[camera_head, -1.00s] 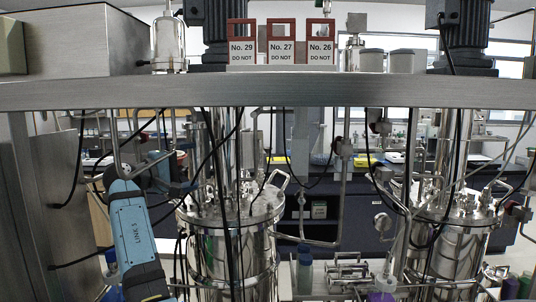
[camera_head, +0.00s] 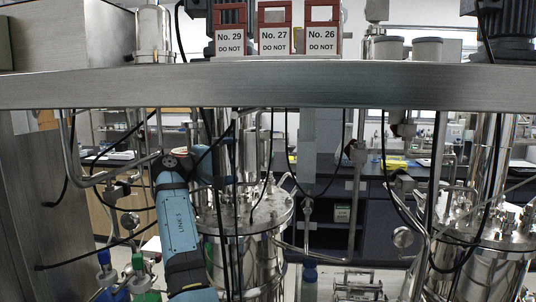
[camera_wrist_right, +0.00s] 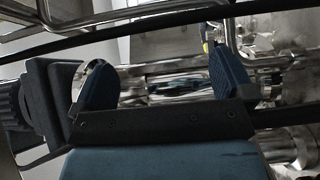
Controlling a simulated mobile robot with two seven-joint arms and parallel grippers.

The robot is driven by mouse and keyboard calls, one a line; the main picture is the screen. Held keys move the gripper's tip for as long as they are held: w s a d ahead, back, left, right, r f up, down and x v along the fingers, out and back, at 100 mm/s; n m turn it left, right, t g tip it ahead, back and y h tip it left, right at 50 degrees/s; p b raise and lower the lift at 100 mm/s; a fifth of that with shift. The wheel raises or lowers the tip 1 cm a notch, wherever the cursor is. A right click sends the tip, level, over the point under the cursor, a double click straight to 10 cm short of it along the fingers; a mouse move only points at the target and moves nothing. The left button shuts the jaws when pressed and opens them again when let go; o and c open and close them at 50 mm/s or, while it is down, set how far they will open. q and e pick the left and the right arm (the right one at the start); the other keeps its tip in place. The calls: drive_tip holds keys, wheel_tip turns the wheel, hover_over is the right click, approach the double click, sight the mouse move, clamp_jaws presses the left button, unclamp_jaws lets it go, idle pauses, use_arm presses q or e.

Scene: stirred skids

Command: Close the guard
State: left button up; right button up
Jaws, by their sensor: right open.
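I cannot make out with certainty which part is the guard. My right gripper (camera_wrist_right: 162,78) is open in the right wrist view, its two dark blue fingers wide apart. Shiny metal piping (camera_wrist_right: 180,86) shows beyond and between the fingers; I see nothing gripped, and cannot tell whether they touch it. In the head view, a blue arm link of mine (camera_head: 176,232) rises from the bottom left, in front of the left steel vessel (camera_head: 245,215). Its far end is partly hidden by cables and pipes, and no fingers show clearly there. My left gripper cannot be made out.
A steel beam (camera_head: 300,86) crosses the head view, with red-framed tags (camera_head: 275,40) above it. Another steel vessel (camera_head: 480,255) stands at right. Black cables and thin pipes hang around the arm. Capped bottles (camera_head: 140,272) stand at lower left.

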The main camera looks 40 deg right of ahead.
sight(265, 154)
drive_tip(key=d, duration=0.4)
drive_tip(key=d+p, duration=0.1)
drive_tip(key=d, duration=0.3)
drive_tip(key=s+d, duration=0.1)
drive_tip(key=d, duration=0.3)
drive_tip(key=shift+s, duration=0.1)
drive_tip(key=c, duration=1.1)
drive_tip(key=n+t+p, duration=0.1)
drive_tip(key=t, duration=0.1)
drive_tip(key=w+d+n+t+p, duration=0.1)
drive_tip(key=n+t+p, duration=0.2)
drive_tip(key=t+p, duration=0.1)
drive_tip(key=t, duration=0.1)
drive_tip(key=shift+w+d+n+y, duration=0.25)
drive_tip(key=shift+d+n+y, duration=0.05)
drive_tip(key=shift+y, duration=0.1)
drive_tip(key=o, duration=1.1)
